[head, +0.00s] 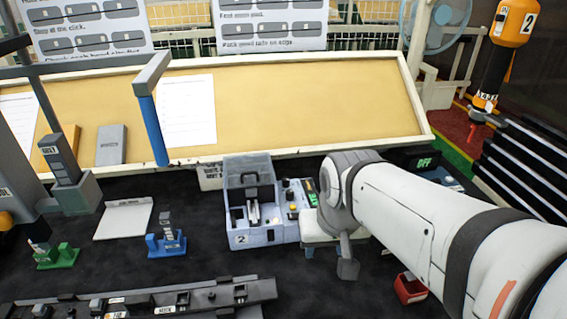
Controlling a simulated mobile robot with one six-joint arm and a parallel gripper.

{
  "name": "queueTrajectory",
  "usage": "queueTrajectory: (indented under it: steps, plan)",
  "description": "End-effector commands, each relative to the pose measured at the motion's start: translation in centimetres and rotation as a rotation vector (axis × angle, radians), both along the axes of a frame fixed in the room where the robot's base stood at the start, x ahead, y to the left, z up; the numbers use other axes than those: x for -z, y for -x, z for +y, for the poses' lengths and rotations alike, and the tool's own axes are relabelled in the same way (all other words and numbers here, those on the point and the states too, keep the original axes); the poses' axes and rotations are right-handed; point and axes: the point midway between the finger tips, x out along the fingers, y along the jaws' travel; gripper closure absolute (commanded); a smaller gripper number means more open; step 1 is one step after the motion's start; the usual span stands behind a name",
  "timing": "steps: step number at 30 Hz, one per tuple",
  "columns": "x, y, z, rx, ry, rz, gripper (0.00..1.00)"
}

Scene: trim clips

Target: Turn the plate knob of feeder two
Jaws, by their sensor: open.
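A light blue feeder (262,236) marked 2 stands on the dark bench near the middle, with a clear lid over its back part. Small controls sit on its right side, among them a yellow knob (292,208). I cannot tell which control is the plate knob. My gripper (345,262) points down at the right of the feeder, apart from the yellow knob. One grey finger shows clearly and it holds nothing visible. My wrist and arm hide the area right of the feeder.
A blue fixture (166,243), a green fixture (57,256) and a white plate (123,219) lie to the left. A dark rail (190,297) runs along the front. A red bin (410,289) sits below my arm. An orange tool marked 2 (513,22) hangs at upper right.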

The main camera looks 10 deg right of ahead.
Motion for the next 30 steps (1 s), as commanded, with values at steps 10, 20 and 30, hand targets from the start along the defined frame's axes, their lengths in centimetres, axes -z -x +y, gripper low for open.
queueTrajectory:
  steps: [10, 20, 30]
  plan:
    - [-4.1, -13.1, 0.1, 0.653, -0.141, 0.082, 0.55]
    - [-2.3, -26.2, 0.3, 1.353, -0.231, 0.140, 0.55]
    - [3.0, -35.4, 0.5, 1.940, -0.266, 0.149, 0.55]
